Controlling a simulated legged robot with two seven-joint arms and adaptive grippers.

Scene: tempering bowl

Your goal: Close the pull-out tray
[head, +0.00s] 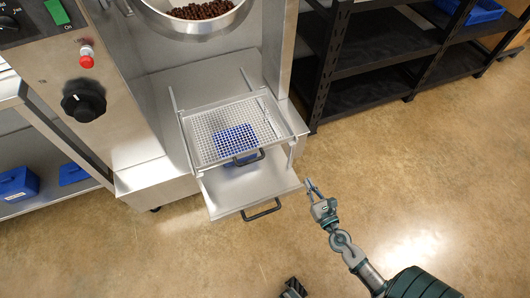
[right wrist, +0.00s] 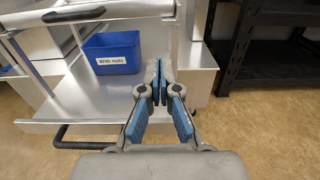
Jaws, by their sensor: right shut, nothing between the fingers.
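The pull-out tray is a flat metal shelf (head: 228,194) low on the machine, standing out at its front, with a dark bar handle (head: 262,210). It also shows in the right wrist view (right wrist: 110,105), with its handle (right wrist: 62,138) at left. Above it a perforated metal tray (head: 205,145) with its own dark handle (head: 249,158) also sticks out. A blue bin (right wrist: 112,52) labelled "With nuts" stands on the lower shelf, partly hidden under the perforated tray. My right gripper (head: 309,184) is shut and empty, just right of the lower tray's front right corner.
A bowl of brown beans (head: 203,10) sits on the machine above. Black shelving (head: 365,60) stands at the back right. A side shelf with blue boxes (head: 18,184) is at the left. The floor (head: 180,250) in front of the trays is open.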

